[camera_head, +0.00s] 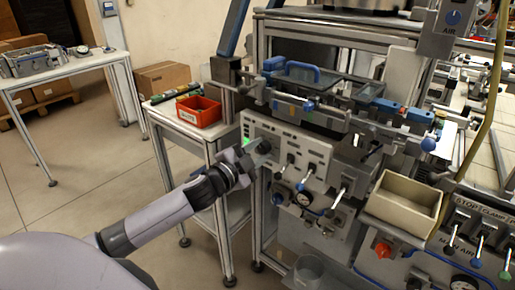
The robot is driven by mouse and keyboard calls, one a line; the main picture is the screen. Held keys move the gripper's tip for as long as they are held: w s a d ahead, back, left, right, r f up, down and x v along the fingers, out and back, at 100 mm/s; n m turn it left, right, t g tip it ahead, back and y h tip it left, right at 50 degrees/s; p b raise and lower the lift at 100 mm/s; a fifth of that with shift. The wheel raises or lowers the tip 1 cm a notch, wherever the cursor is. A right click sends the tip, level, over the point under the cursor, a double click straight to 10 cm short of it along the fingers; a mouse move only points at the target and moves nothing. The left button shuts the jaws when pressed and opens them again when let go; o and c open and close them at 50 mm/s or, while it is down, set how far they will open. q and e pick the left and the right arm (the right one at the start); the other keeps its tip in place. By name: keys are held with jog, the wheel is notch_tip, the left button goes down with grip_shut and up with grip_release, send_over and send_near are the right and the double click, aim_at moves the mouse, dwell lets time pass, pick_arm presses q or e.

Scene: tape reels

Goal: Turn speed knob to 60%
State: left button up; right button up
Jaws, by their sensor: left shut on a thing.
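A light grey control panel (315,150) stands on the front of the machine in the camera_head view. It carries a green light or display at its left end and several small labels, too small to read. My left gripper (254,153) reaches in from the left at the panel's left end, just below the green display. It is shut on the dark speed knob (265,147), which it partly hides. The knob's pointer and setting cannot be made out. My right gripper is not in view.
A red bin (199,111) stands on the side table behind. A beige tray (403,203) is at the right. Open floor lies at the left.

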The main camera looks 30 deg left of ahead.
pick_arm(q)
jog(key=m+p, duration=0.1)
jog(key=m, duration=0.4)
jog(key=shift+r+m, duration=0.1)
jog(key=shift+m, duration=0.2)
jog(key=m+p, duration=0.1)
jog(key=m, duration=0.3)
jog(key=shift+m, duration=0.4)
jog(key=o, duration=1)
jog(key=shift+o, duration=0.2)
jog(key=s+b, duration=0.1)
jog(key=s, duration=0.6)
jog(key=shift+a, duration=0.3)
